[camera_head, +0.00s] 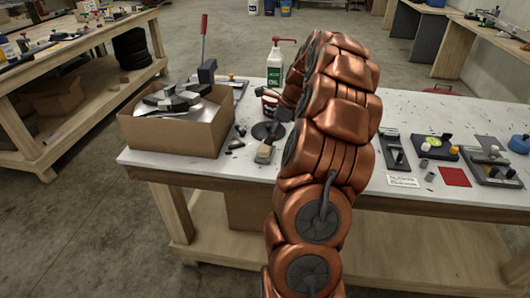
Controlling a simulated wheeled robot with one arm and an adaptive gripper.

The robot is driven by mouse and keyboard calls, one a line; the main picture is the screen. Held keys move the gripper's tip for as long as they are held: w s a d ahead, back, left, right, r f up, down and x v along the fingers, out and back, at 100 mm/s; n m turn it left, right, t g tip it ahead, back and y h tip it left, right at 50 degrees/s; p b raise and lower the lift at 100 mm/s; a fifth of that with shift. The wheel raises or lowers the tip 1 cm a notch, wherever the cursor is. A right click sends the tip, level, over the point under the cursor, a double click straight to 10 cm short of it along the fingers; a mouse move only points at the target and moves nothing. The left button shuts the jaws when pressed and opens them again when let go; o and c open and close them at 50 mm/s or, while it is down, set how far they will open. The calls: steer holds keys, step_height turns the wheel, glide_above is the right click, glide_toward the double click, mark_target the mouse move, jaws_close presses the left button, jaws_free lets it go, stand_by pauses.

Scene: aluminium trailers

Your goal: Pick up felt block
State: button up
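A small grey and tan block (264,154), which looks like the felt block, lies on the white-topped workbench (225,172) just left of my copper arm. My arm rises through the middle of the picture and bends down toward the bench on its far side. My gripper (271,131) appears as dark parts at the arm's end, right above or beside the block. The fingers are small and partly hidden, so I cannot tell whether they touch the block or are open or shut.
A cardboard box (178,137) of metal parts stands left of the block. Behind are a red-handled press (206,70) and a white oil bottle (274,66). Small dark bits lie near the box. Fixtures (433,148) and a red square (454,177) lie at right.

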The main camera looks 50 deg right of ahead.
mark_target(263, 145)
steer(key=shift+s+p+x, duration=0.1)
steer(key=shift+p+x, duration=0.45)
steer(key=shift+x, duration=1.35)
steer(key=shift+s+p+x, duration=0.15)
steer(key=shift+p+x, duration=0.35)
steer(key=shift+x, duration=1.35)
steer(key=shift+f, duration=0.1)
steer(key=shift+c, duration=0.3)
steer(key=c, duration=0.8)
steer(key=shift+o, duration=0.2)
steer(key=shift+r+b, duration=0.65)
steer(key=shift+r, duration=1.1)
steer(key=s+a+r+b, duration=0.1)
steer(key=s+a+b, duration=0.2)
steer(key=s+a, duration=0.5)
steer(key=s, duration=0.5)
steer(key=shift+s+a+r, duration=0.25)
steer(key=shift+r, duration=0.05)
